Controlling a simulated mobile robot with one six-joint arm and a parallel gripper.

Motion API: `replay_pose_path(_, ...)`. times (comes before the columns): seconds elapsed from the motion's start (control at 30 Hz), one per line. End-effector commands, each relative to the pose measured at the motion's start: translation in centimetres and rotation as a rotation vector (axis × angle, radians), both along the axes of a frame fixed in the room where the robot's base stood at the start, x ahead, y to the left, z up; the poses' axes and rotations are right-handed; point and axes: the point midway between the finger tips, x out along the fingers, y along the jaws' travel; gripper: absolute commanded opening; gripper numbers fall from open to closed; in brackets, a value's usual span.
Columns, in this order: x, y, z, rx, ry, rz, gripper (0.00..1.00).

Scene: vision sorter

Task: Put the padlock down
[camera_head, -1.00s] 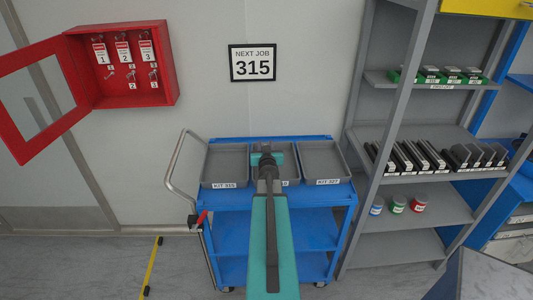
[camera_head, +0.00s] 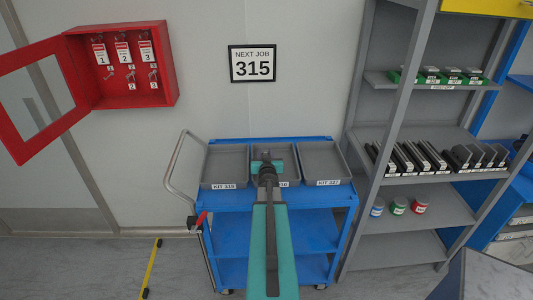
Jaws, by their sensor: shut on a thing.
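My gripper (camera_head: 267,162) is at the end of my teal arm, over the middle tray (camera_head: 297,163) on top of the blue cart. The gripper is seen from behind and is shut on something. What it holds is hidden by the wrist, and no padlock can be made out in this view. I cannot tell whether the held thing touches the tray.
The KIT 315 tray (camera_head: 207,167) is left of the middle tray, the KIT 327 tray (camera_head: 347,165) right. A red piece (camera_head: 201,218) is by the cart's left handle. An open red key cabinet (camera_head: 87,75) hangs on the wall. A stocked grey shelf (camera_head: 428,208) stands right.

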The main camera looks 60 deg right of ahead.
Motion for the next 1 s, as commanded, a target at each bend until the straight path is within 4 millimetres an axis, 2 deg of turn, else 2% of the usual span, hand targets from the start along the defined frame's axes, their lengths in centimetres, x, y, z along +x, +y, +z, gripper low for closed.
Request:
replay_pose_path(0.07, 0.0, 0.0, -0.3, -0.001, -0.001, 0.000, 0.00)
replay_pose_path(0.1, 0.0, 0.0, -0.3, 0.000, 0.000, 0.000, 0.29)
replay_pose_path(0.2, 0.0, 0.0, -0.2, 0.000, 0.000, 0.000, 0.46)
replay_pose_path(0.7, 0.0, 0.0, 0.2, 0.000, 0.000, 0.000, 0.46)
replay_pose_path(1.0, -0.5, 1.9, 0.2, 0.000, 0.000, 0.002, 0.46)
